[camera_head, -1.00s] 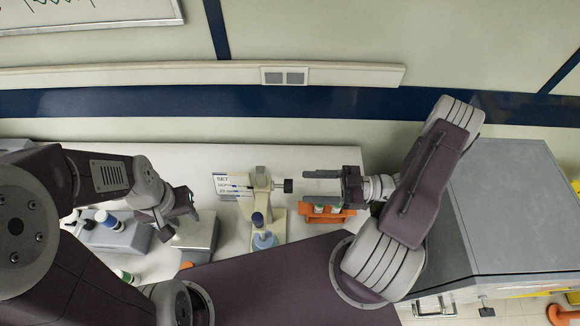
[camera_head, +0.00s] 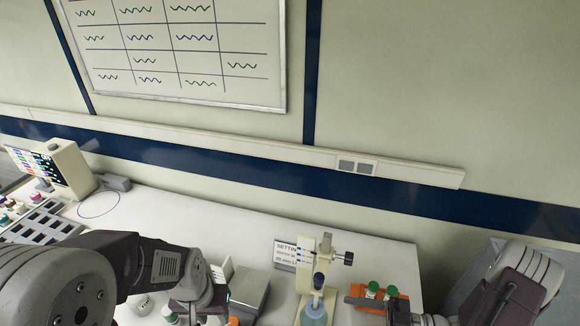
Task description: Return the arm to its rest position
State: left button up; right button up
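My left arm comes in from the lower left, and its gripper (camera_head: 222,296) is low in the head view, by a grey box-shaped device on the bench. Its fingers are not clear, so I cannot tell whether it is open or shut. My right arm comes in from the lower right. Its gripper (camera_head: 368,302) points left over the bench, in front of an orange rack (camera_head: 402,298) with green-capped vials (camera_head: 372,289). The fingers show edge-on, so their opening cannot be told.
The grey device (camera_head: 250,290) is beside my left gripper. A cream instrument (camera_head: 68,166) stands far left. The white bench (camera_head: 200,222) is clear at the back middle.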

jog(key=s+f+n+g+h+b, duration=0.4)
jog(key=f+n+g+h, duration=0.1)
jog(key=n, duration=1)
jog(key=s+f+n+g+h+b, duration=0.4)
jog(key=f+n+h+b, duration=0.15)
jog(key=n, duration=0.95)
jog(key=w+d+f+n+t+h+b, duration=0.1)
jog(key=w+n+t+h+b, duration=0.1)
jog(key=n, duration=1)
jog(key=w+d+f+n+t+h+b, duration=0.1)
jog(key=w+n+t+h+b, duration=0.2)
jog(key=n, duration=1)
jog(key=w+h, duration=0.1)
jog(key=w, duration=0.1)
jog(key=shift+w+d+t, duration=0.3)
jog(key=shift+t, duration=0.1)
